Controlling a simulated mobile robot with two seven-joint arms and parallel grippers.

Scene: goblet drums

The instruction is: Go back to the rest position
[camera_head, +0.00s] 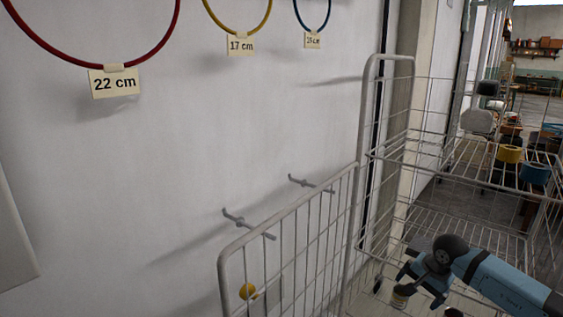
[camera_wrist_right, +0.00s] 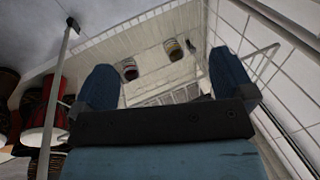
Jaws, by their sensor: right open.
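My right gripper (camera_head: 420,287) reaches in from the lower right of the head view, over the wire cart (camera_head: 357,230). It also shows in the right wrist view (camera_wrist_right: 164,82), with its two blue fingers wide apart and nothing between them. Beyond the fingers, two small drums, one at left (camera_wrist_right: 128,69) and one at right (camera_wrist_right: 173,49), stand on the pale cart floor, apart from the fingers. In the head view a small drum (camera_head: 401,297) shows just below the fingers. My left gripper is in neither view.
Red (camera_head: 95,66), yellow (camera_head: 238,34) and blue hoops hang on the white wall above labels. Two wall pegs (camera_head: 248,224) stick out near the cart's side frame. Yellow (camera_head: 509,154) and blue (camera_head: 534,173) objects sit at right. Reddish drums (camera_wrist_right: 45,105) stand left in the wrist view.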

